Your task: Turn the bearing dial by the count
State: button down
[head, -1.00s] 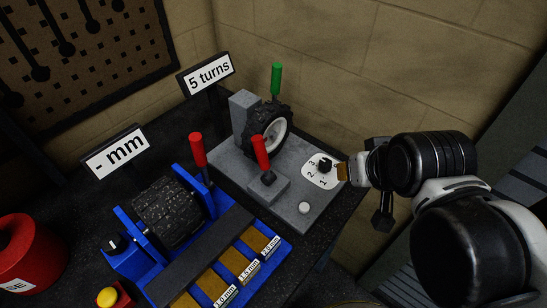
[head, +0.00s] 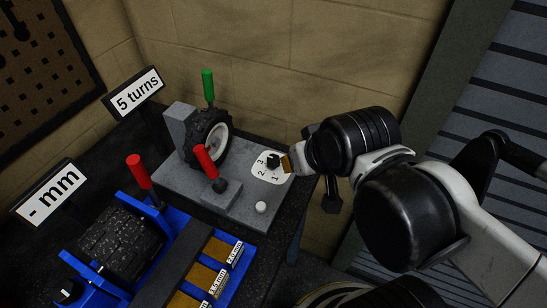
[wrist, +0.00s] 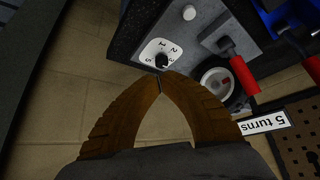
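The dial is a small black knob (head: 273,161) on a white plate (head: 262,172) marked with numbers, at the right end of a grey block. It also shows in the wrist view (wrist: 162,60), just beyond my fingertips. Which number the knob points at is hard to tell. My gripper (head: 287,163) is beside the dial, on its right in the head view. In the wrist view its brown fingers (wrist: 160,78) meet at the tips with nothing clear between them. A sign (head: 138,94) reads "5 turns". A black tyred wheel (head: 209,138) with a green handle stands on the block.
The grey block (head: 180,185) also carries a red-handled lever (head: 205,160) and a white button (head: 261,207). A blue fixture (head: 232,275) with labelled brown pieces sits in front, near a "- mm" sign (head: 48,192). The block wall rises close behind.

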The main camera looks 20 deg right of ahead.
jog(key=c, duration=1.7)
grip_release()
jog(key=o, duration=0.6)
jog(key=shift+w+r+m, duration=0.15)
jog(key=shift+m, duration=0.15)
jog(key=shift+c, duration=0.2)
jog(key=shift+o, duration=0.8)
jog(key=w+m+g+p, duration=0.1)
jog(key=w+m+g, duration=0.2)
jog(key=w+m, duration=0.3)
jog(key=m, duration=0.3)
jog(key=shift+w+r, duration=0.25)
jog(key=shift+r, duration=0.15)
jog(key=m+g, duration=0.4)
jog(key=m, duration=0.7)
send_over(275, 158)
notch_tip(275, 158, down, 5)
jog(key=shift+f+p, duration=0.3)
notch_tip(275, 158, down, 10)
jog(key=b, duration=0.3)
jog(key=shift+b, duration=0.4)
